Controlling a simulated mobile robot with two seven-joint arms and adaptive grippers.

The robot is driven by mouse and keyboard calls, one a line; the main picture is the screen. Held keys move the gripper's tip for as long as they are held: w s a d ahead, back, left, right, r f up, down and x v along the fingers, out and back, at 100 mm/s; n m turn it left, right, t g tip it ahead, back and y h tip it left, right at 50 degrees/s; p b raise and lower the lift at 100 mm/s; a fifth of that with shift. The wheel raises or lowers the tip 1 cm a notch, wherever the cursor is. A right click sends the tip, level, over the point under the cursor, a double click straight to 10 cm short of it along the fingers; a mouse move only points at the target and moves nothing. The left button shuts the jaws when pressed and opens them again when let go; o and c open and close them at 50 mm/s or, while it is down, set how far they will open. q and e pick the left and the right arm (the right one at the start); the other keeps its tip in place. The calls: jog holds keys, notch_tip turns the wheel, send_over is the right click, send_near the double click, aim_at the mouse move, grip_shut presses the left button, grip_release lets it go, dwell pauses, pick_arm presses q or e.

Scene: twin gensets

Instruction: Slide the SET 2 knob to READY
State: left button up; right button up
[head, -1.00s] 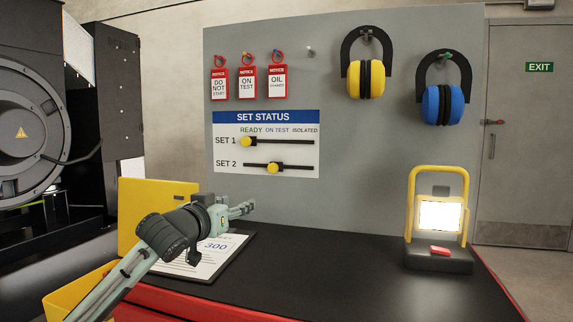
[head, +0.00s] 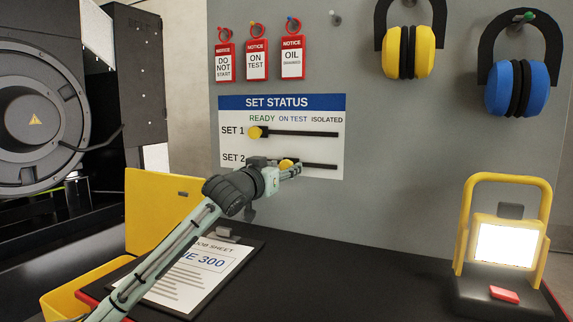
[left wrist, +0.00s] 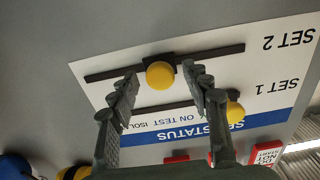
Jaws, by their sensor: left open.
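The SET STATUS board (head: 330,172) is on the grey panel, with READY, ON TEST and ISOLATED columns. The yellow SET 2 knob (head: 286,162) sits on the lower dark rail, roughly below ON TEST, partly hidden by my gripper. The yellow SET 1 knob (head: 254,132) is at the left end of the upper rail, under READY. My left gripper (head: 291,171) is open at the SET 2 knob. In the upside-down left wrist view, the SET 2 knob (left wrist: 160,75) appears between the two fingertips (left wrist: 163,80); contact is not clear. My right gripper is not in view.
Red notice tags (head: 257,61) hang above the board, with yellow ear defenders (head: 421,52) and blue ones (head: 517,88) to the right. Below, a clipboard (head: 190,280) lies on the black bench. A lit work lamp (head: 505,243) stands at the right. The middle of the bench is clear.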

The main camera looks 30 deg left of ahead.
pick_arm(q)
jog(key=shift+w+a, duration=0.1)
jog(key=shift+w, duration=0.85)
jog(key=shift+c, duration=0.6)
grip_shut()
jog(key=shift+a, duration=0.15)
